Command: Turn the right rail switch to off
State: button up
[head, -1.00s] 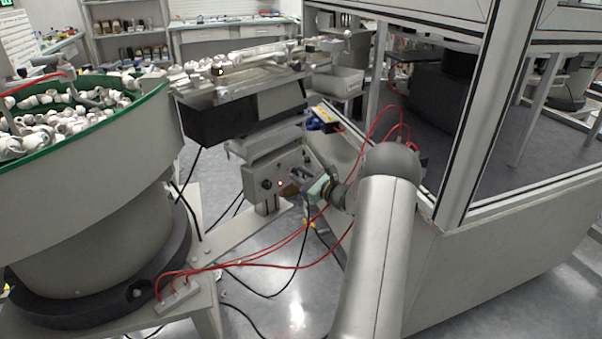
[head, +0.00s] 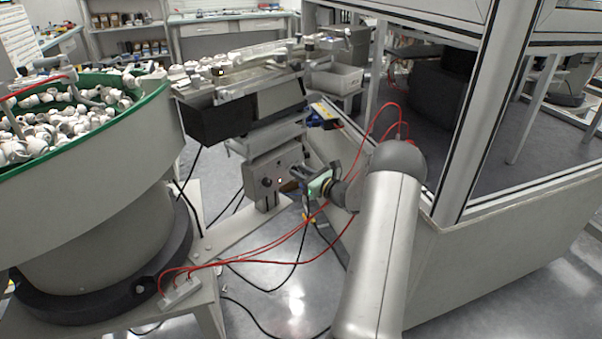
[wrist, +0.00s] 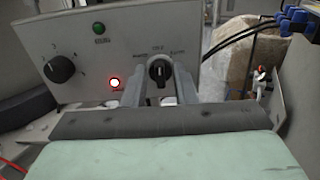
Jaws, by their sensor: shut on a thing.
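The right rail switch (wrist: 158,71) is a black rotary knob on the grey control panel (wrist: 115,30), with its ridge about upright in the wrist view. My gripper (wrist: 158,80) has one grey finger on each side of the knob and is shut on it. The printed labels above the knob are too blurred to read. In the head view, my gripper (head: 305,186) is at the right side of the control box (head: 265,183), and the knob is hidden there.
Black cables (wrist: 240,32) and a metal bracket are at the right. The bowl feeder (head: 95,175) stands left; the glazed enclosure is right.

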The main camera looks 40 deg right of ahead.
jog(key=o, duration=1)
jog(key=shift+c, duration=0.2)
jog(key=shift+s, duration=0.15)
jog(key=s+d, duration=0.2)
jog(key=s, duration=1.5)
jog(key=shift+d+p, duration=0.3)
jog(key=shift+d, duration=0.1)
